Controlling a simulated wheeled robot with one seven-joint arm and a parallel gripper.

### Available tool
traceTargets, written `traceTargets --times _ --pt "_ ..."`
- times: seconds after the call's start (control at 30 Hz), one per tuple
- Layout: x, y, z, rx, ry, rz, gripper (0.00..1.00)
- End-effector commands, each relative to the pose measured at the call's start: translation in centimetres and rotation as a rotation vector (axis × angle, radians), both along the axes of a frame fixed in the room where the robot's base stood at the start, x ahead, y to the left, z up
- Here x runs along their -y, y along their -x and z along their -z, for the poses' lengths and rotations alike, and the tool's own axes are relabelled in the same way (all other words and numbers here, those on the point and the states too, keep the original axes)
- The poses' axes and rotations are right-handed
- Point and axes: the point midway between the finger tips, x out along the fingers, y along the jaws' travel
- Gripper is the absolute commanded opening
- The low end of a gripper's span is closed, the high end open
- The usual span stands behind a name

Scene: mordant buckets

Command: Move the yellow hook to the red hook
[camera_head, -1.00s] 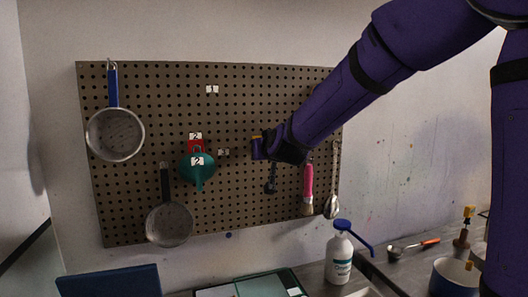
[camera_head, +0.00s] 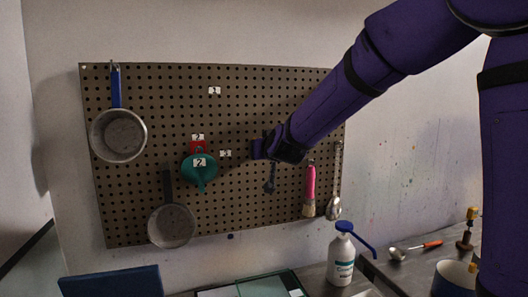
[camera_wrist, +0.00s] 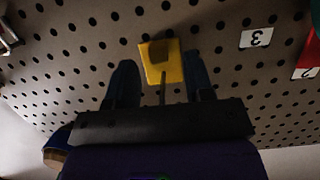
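The yellow hook (camera_wrist: 161,60) sits by the pegboard in the wrist view, with a thin stem below its plate. My gripper (camera_wrist: 160,78) has its two fingers apart, one on each side of the yellow hook; I cannot tell whether they touch it. In the head view my gripper (camera_head: 258,149) is at the board, right of centre, and no yellow shows there. The red hook (camera_head: 198,147) is on the board to the left, with a "2" label above it and a teal funnel (camera_head: 200,175) hanging over its lower part. A red piece (camera_wrist: 306,68) shows at the wrist view's right edge.
A "3" label (camera_head: 225,154) lies between gripper and red hook. A dark utensil (camera_head: 270,182) hangs under my gripper. A pink-handled brush (camera_head: 310,190) and a spoon (camera_head: 335,190) hang right; two pans (camera_head: 118,135) hang left. A pump bottle (camera_head: 341,262) stands below.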

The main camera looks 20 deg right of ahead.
Motion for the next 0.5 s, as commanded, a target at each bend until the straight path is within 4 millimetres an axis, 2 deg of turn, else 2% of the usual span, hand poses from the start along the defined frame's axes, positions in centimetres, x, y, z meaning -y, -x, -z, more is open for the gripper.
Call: traceTargets --times 0.3,0.5 --pt "0.0 0.3 -0.1 0.000 0.000 0.000 0.47" --pt "0.0 2.4 -0.8 0.002 0.000 0.000 0.47"
